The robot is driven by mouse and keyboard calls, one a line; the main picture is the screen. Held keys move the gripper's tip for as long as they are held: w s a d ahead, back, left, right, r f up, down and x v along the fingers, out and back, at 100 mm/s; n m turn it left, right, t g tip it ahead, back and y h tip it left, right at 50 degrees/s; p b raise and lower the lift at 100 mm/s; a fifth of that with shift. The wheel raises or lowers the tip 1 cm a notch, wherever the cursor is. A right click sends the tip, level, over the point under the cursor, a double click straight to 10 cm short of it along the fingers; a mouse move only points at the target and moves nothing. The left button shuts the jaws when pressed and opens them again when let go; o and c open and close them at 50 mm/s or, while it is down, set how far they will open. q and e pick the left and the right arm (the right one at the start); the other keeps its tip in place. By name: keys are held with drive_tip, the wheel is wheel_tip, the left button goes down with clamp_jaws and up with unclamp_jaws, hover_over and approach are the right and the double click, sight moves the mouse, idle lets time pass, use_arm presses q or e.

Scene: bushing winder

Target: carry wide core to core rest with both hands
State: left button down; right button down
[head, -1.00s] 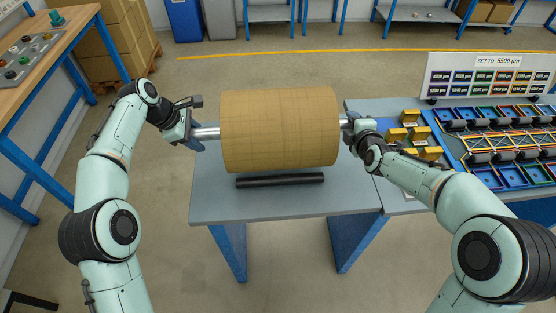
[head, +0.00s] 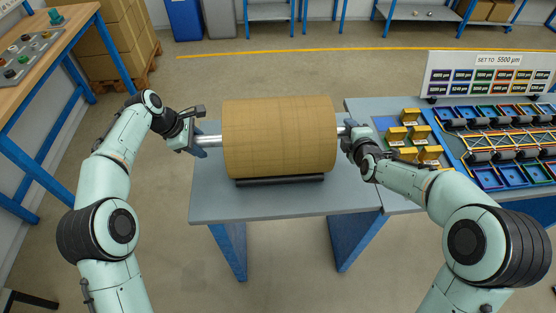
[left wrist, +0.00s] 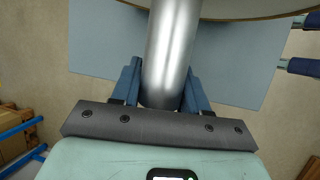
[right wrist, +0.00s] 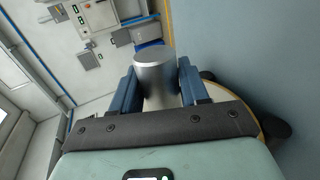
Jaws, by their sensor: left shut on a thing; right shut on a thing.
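The wide core (head: 280,138) is a broad tan cylinder on a silver shaft, held level above the grey table in the head view. My left gripper (head: 196,140) is shut on the left end of the shaft, and the shaft also shows between its fingers in the left wrist view (left wrist: 168,60). My right gripper (head: 346,132) is shut on the right shaft end, which shows in the right wrist view (right wrist: 154,72). The core rest (head: 280,181), a black bar on the table, lies just under the core's lower edge and is partly hidden. Contact cannot be told.
The grey table (head: 240,205) is otherwise clear around the core. To the right stand yellow blocks (head: 404,133) and a rack of blue trays (head: 490,178) under a sign board (head: 490,78). A wooden bench (head: 40,50) stands at the left.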

use_arm(q)
drive_tip(key=shift+f, duration=0.25)
use_arm(e)
drive_tip(key=shift+w+f, duration=0.1)
drive_tip(key=shift+f, duration=0.15)
use_arm(q)
drive_tip(key=c, duration=0.6)
unclamp_jaws()
drive_tip(key=shift+f, duration=0.1)
use_arm(e)
drive_tip(key=c, duration=0.6)
unclamp_jaws()
drive_tip(key=shift+f, duration=0.15)
use_arm(q)
drive_tip(key=shift+o, duration=0.2)
use_arm(e)
drive_tip(key=shift+o, duration=0.2)
drive_tip(key=shift+s, duration=0.25)
use_arm(q)
drive_tip(key=v, duration=1.2)
use_arm(e)
drive_tip(key=v, duration=1.2)
drive_tip(key=shift+w, duration=0.1)
